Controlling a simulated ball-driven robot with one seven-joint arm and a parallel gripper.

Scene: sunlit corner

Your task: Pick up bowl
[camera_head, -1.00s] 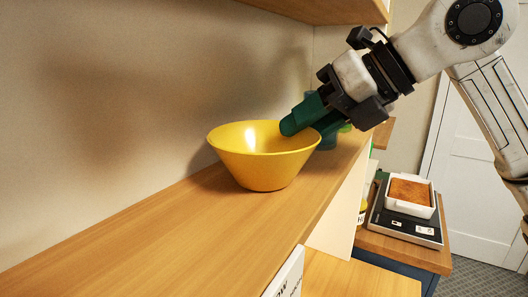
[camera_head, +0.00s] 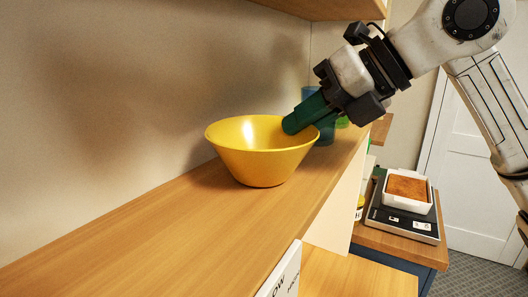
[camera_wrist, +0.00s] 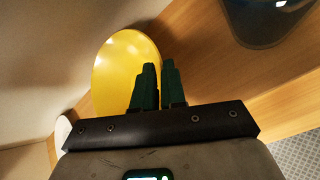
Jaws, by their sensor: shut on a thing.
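A yellow bowl (camera_head: 255,165) stands upright at the wooden shelf (camera_head: 150,235), near the middle of the head view. No clear gap shows under its base. In the wrist view the bowl (camera_wrist: 118,70) is left of the fingers. My gripper (camera_head: 290,125) reaches down from the upper right to the bowl's right rim. Its green fingers (camera_wrist: 157,68) are shut on that rim, one on the inner side and one on the outer. The outer finger is largely hidden in the head view.
A blue cup (camera_head: 310,97) and something green (camera_head: 342,123) stand behind my gripper. The wall is close behind the bowl. Lower right, a white dish (camera_head: 405,203) with a brown block sits on a scale (camera_head: 400,226). The shelf's near left is bare.

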